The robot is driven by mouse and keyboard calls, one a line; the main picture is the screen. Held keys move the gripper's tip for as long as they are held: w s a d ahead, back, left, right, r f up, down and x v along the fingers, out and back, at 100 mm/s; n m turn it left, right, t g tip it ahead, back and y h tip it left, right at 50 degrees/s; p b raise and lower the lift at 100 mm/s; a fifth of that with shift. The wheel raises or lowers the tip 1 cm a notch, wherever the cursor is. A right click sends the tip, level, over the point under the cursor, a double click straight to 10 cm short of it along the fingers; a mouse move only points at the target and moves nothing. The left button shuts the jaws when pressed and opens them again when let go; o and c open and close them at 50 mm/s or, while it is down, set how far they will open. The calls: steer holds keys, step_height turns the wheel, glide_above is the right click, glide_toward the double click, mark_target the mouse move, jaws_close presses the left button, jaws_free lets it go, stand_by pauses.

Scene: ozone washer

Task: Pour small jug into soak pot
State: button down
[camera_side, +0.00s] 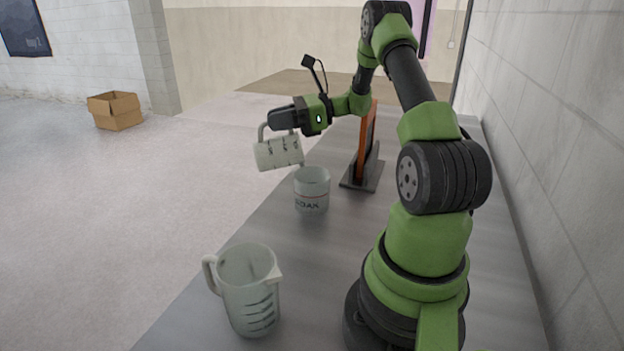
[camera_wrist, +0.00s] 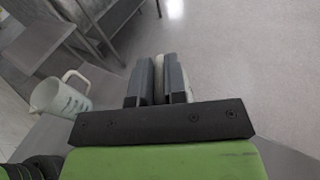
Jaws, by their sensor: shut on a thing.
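The soak pot (camera_side: 311,191), a white round pot with dark lettering, stands upright on the bench. The jug's lower right lip is above the pot's rim, close to its left side. I cannot see any liquid.
A larger clear jug (camera_side: 249,290) with a handle stands on the bench (camera_side: 290,250) at the front; it also shows in the wrist view (camera_wrist: 60,97). An orange and dark upright stand (camera_side: 361,177) is right behind the pot. A cardboard box (camera_side: 115,110) lies on the floor.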

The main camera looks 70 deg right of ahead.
mark_target(266, 123)
steer(key=shift+w+a+f+g+h, duration=0.2)
steer(key=shift+w+a+g, duration=0.15)
steer(key=shift+w, duration=0.3)
steer(key=shift+w+a+f+g+h, duration=0.25)
steer(key=shift+w+a, duration=0.15)
steer(key=shift+w, duration=0.2)
steer(key=shift+w+a+f+g+h, duration=0.25)
steer(key=shift+w+a+f+g, duration=0.05)
steer(key=shift+w+g, duration=0.2)
steer(key=w+a+f+g+h, duration=0.2)
steer(key=w+f+g+h, duration=0.1)
steer(key=w+f+g, duration=0.1)
steer(key=w+a+f+g+h+b, duration=0.1)
steer(key=w+a+f+g+h, duration=0.2)
steer(key=w+f+g, duration=0.2)
steer(key=shift+w+a+f+g, duration=0.2)
steer(key=shift+f+g, duration=1)
steer(key=shift+f, duration=0.75)
